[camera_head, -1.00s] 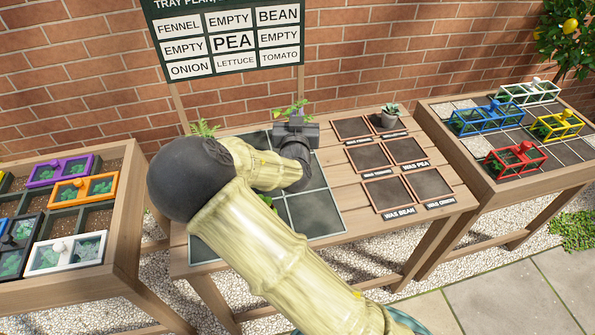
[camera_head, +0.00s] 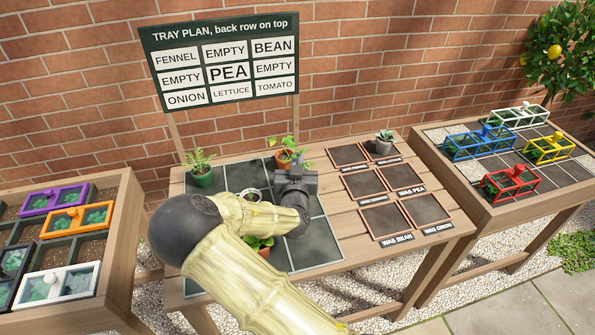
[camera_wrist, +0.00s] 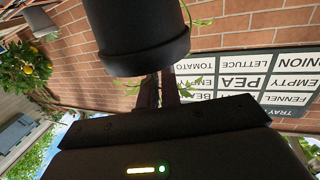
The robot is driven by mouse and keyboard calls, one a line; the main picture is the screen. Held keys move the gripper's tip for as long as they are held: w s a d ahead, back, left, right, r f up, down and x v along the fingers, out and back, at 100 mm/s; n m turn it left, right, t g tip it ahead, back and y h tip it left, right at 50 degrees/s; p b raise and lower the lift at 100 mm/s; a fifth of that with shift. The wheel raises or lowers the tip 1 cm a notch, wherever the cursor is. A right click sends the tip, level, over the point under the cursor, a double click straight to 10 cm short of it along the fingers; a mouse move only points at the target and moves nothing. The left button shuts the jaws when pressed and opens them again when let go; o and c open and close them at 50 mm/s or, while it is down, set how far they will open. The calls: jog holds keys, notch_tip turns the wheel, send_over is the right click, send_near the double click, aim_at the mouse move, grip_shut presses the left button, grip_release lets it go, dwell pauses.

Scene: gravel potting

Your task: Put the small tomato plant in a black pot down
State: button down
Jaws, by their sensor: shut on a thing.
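My gripper (camera_head: 297,182) is shut over the right side of the dark square-celled tray (camera_head: 318,250). In the wrist view a black pot (camera_wrist: 143,40) shows close up, inverted in the picture, with its rim toward the fingers (camera_wrist: 160,92). Thin green stems and leaves (camera_wrist: 190,20) show around the pot and fingers. My gripper holds this potted plant; the exact grip is hidden. In the head view the black pot is hidden by my gripper and arm, so I cannot tell whether it touches the tray.
A plant in a terracotta pot (camera_head: 287,160) stands just behind my gripper. A fern in a green pot (camera_head: 202,181) is at the tray's back left. Another terracotta pot (camera_head: 264,250) stands in front. A succulent (camera_head: 384,144) sits right. The plan sign (camera_head: 222,60) stands behind.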

jog(key=f, duration=0.2)
jog(key=shift+s+a+f, duration=0.15)
jog(key=shift+a+f, duration=0.15)
jog(key=shift+a, duration=0.05)
jog(key=shift+f, duration=0.35)
jog(key=shift+d, duration=0.5)
jog(key=shift+a+f, duration=0.1)
jog(key=shift+f, duration=0.15)
jog(key=c, duration=1.6)
grip_release()
jog(key=shift+a, duration=0.1)
jog(key=shift+r, duration=0.1)
